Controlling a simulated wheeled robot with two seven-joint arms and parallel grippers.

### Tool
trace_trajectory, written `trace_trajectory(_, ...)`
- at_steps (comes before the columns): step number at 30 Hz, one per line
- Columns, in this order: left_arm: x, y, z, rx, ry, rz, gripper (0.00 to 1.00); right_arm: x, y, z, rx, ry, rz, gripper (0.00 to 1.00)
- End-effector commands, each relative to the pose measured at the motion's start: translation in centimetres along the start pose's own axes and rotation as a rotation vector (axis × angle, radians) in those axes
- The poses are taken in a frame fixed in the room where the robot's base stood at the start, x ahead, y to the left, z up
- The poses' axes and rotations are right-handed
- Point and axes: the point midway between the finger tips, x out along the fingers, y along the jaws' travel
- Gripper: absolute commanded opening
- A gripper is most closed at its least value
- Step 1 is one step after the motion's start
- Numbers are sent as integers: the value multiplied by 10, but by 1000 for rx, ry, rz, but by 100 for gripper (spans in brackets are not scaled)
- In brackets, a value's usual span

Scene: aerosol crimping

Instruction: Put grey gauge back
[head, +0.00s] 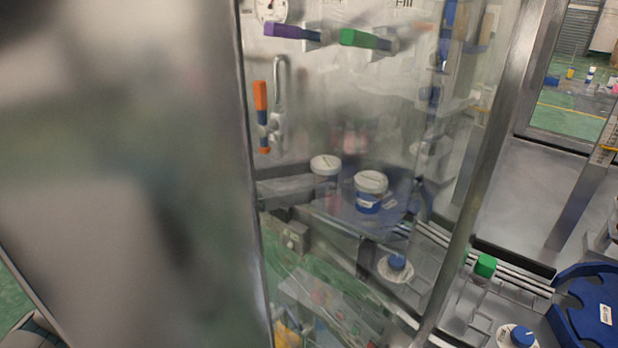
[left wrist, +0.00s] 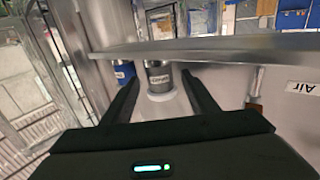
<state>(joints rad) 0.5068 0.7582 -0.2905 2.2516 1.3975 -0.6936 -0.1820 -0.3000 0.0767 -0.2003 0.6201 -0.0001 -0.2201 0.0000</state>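A grey cylinder with a label, which looks like the grey gauge (left wrist: 158,80), is in the left wrist view with its white end towards the camera. A blue cylinder (left wrist: 123,76) is left of it. My left gripper (left wrist: 160,75) is open, with one finger on each side of the grey gauge and visible gaps between. In the head view, two white-topped cylinders show behind glass: one greyish (head: 325,170) and one with a blue body (head: 370,192). I cannot make out my left gripper clearly there. My right gripper is not in view.
A metal bar (left wrist: 200,50) crosses close to the cylinders in the left wrist view. The head view shows a purple handle (head: 292,32), a green handle (head: 365,39), a metal post (head: 490,150) and a blue rotary tray (head: 575,290). A blurred grey surface fills the left.

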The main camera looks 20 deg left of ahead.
Motion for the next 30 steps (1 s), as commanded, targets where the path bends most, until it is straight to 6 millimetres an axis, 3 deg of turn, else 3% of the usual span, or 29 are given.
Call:
trace_trajectory(14,-8,-1,2,0,-1,-1,53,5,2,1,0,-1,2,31)
trace_trajectory(27,-63,-1,5,1,-3,-2,53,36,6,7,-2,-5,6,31)
trace_trajectory(30,-72,-1,4,0,-2,-3,53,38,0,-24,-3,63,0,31)
